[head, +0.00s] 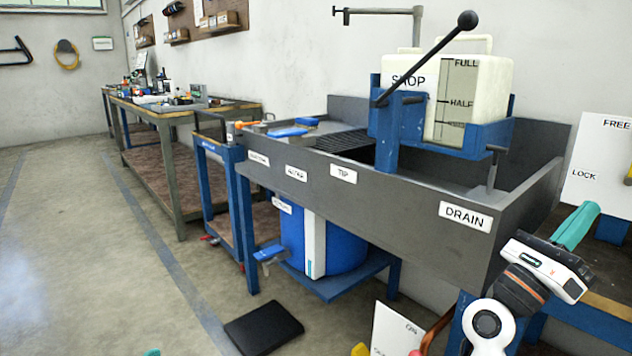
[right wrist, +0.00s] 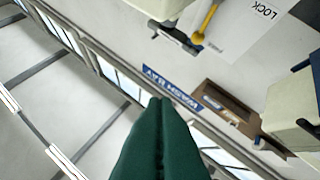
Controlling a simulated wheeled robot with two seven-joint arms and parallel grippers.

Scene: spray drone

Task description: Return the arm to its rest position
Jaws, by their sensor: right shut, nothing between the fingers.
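My right arm comes in at the lower right of the head view, in front of the drain end of the grey sink bench. My right gripper (head: 576,226) has teal fingers that point up and to the right. In the right wrist view the green fingers (right wrist: 158,105) lie together, shut and empty, pointing up toward the wall and ceiling windows. A small teal tip (head: 152,352) at the bottom edge of the head view looks like part of my left gripper; the rest is out of frame.
The grey sink bench (head: 400,205) carries a cream tank (head: 480,95) in a blue cradle with a black lever. A blue drum (head: 340,248) stands below. A white LOCK board (head: 598,165) is close to my right gripper. A black pad (head: 263,327) lies on open floor.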

